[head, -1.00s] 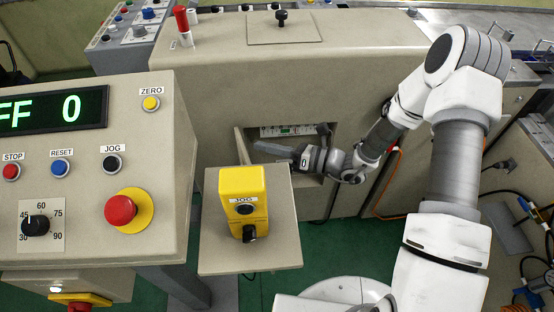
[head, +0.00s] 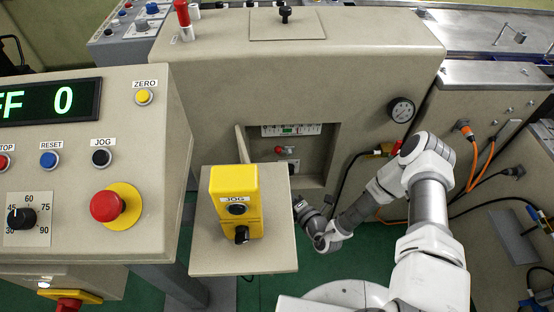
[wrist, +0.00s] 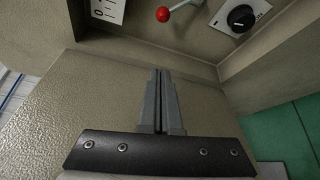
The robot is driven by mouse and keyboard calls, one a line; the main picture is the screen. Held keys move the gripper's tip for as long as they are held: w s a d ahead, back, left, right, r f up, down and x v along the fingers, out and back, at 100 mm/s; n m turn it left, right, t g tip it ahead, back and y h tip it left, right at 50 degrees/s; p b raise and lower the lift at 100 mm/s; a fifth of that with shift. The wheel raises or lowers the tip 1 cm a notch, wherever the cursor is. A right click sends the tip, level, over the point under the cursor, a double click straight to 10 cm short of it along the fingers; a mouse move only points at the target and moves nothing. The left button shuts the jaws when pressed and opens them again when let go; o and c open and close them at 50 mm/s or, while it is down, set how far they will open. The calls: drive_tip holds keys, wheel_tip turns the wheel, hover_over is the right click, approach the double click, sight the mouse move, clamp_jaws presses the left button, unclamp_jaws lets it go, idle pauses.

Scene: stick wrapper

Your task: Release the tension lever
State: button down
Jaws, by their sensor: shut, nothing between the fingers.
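A small lever with a red ball (wrist: 163,14) and a metal rod shows at the top edge of the wrist view. It also shows as a red knob (head: 279,150) inside the recess of the machine front in the head view; no label on it can be read. My gripper (wrist: 160,72) is shut and empty, its fingers pointing up the picture below the red ball and apart from it. In the head view my wrist (head: 308,212) is low, below and right of the recess, and the fingertips are hidden behind the jog shelf.
A black dial (wrist: 241,18) sits right of the lever. A scale strip (head: 291,130) is above it in the recess. The yellow jog box (head: 234,190) stands on a shelf (head: 270,262) in front. An open panel (head: 243,148) borders the recess's left. A gauge (head: 401,110) is at right.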

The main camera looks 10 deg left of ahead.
idle(0.3)
drive_tip(key=w+a+b, duration=0.1)
drive_tip(key=w+a, duration=0.3)
drive_tip(key=w, duration=0.6)
drive_tip(key=shift+w+a+f+b, duration=0.2)
drive_tip(key=shift+w+a+b, duration=0.1)
drive_tip(key=shift+w+b, duration=0.1)
drive_tip(key=shift+d, duration=0.2)
